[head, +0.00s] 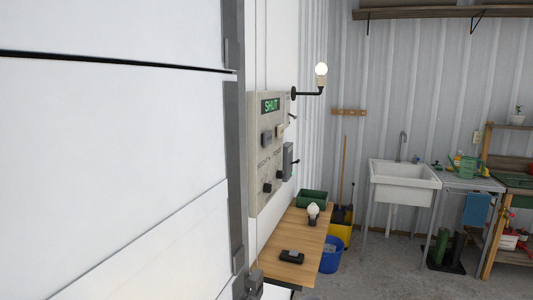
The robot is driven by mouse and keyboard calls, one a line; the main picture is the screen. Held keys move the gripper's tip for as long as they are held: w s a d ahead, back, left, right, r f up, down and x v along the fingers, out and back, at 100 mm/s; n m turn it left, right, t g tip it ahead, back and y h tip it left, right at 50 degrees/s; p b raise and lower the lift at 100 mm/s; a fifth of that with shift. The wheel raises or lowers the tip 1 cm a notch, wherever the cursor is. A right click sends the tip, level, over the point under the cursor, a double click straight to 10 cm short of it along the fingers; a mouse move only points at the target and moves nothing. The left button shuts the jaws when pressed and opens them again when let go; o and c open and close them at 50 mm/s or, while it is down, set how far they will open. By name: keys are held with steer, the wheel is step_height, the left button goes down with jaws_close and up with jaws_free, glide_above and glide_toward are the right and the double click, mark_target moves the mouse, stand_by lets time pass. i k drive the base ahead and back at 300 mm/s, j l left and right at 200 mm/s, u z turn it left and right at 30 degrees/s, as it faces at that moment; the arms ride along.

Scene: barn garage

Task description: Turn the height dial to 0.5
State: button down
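The control panel (257,130) is a beige box on the white wall in the head view, seen at a steep angle. Its display (271,106) reads "SHUT" in green. Small lettering that seems to read "HEIGHT" sits below the middle of the panel. A dark knob (267,188) sits below this lettering and looks like the height dial. Its scale and pointer are too small to read. A dark block (267,138) and a light block (280,131) sit above the lettering. A grey box with a lever (288,160) is on the right side. My gripper is not in view.
A wooden bench (284,246) under the panel holds a green bin (313,198), a bulb (312,209) and a small black device (291,257). A lit bulb (321,70) juts from the wall. The white door (120,150) fills the left. Floor shows at right.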

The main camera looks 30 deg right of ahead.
mark_target(268, 188)
steer(key=i+l+z, duration=0.2)
steer(key=z, duration=0.15)
steer(key=i+l+z, duration=0.2)
steer(key=z, duration=0.15)
steer(key=i+l+z, duration=0.2)
steer(key=z, duration=0.15)
steer(key=i+j, duration=0.05)
